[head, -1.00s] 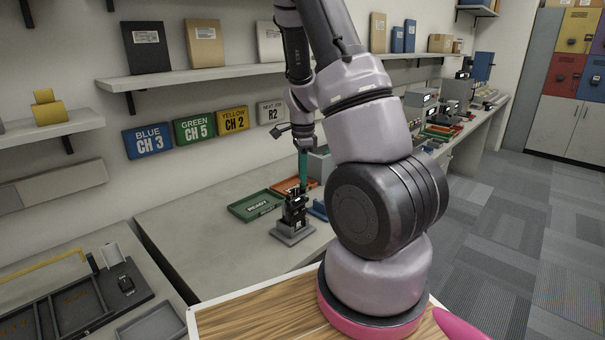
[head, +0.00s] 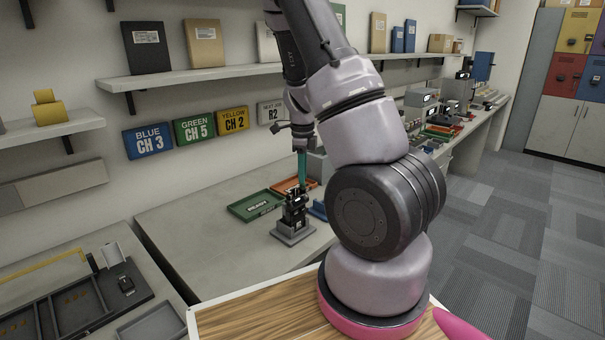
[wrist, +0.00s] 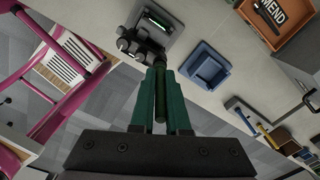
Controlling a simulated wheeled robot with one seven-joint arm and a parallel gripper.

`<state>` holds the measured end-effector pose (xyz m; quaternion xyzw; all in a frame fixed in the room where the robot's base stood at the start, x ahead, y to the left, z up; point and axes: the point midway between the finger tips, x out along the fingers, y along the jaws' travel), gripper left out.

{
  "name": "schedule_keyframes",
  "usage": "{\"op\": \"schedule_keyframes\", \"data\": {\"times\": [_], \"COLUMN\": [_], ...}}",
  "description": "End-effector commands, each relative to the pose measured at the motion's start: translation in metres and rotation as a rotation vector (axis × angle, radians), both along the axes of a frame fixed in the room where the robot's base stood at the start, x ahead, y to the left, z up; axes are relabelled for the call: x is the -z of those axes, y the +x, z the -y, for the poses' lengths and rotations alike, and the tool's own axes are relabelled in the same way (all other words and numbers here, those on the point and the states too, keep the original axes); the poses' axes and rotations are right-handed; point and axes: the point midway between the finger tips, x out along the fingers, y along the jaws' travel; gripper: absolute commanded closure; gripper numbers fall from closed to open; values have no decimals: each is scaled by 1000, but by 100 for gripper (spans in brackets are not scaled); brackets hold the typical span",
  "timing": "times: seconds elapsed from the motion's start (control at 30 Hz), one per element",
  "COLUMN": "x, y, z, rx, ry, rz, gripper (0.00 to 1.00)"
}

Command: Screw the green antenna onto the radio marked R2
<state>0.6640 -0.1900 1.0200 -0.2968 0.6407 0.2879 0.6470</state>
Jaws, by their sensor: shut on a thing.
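My gripper (head: 302,178) points down with teal fingers, above a dark radio (head: 295,207) that stands upright in a grey stand (head: 293,236). In the wrist view the fingers (wrist: 160,80) are shut on a slim dark green antenna (wrist: 160,92). The antenna's far end meets or lies just over the top of the radio (wrist: 140,45); I cannot tell whether it is seated in the socket. The radio's own marking is not legible. A wall sign (head: 270,112) reads "NEXT JOB R2".
A green tray (head: 255,206) lies left of the stand and an orange tray (head: 290,187) behind it. A blue holder (wrist: 206,67) stands right of the radio in the wrist view. A shelf (head: 230,75) runs along the wall above. The bench left of the green tray is clear.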

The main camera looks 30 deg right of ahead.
Motion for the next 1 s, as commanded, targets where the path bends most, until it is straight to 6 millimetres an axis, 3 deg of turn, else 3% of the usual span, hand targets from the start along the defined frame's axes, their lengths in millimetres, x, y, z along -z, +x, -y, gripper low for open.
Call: {"op": "schedule_keyframes", "data": {"times": [0.3, 0.53, 0.6, 0.63, 0.67, 1.0], "x": [0, 0, 0, 0, 0, -3], "y": [1, 1, 0, 0, 0, 1], "z": [0, 0, 0, 0, 0, 0], "rx": [370, 397, 396, 396, 396, 394], "ry": [0, 2, 2, 2, 2, 2], "rz": [1, 1, 1, 1, 1, 0], "gripper": [100, 100, 68, 56, 52, 52]}}
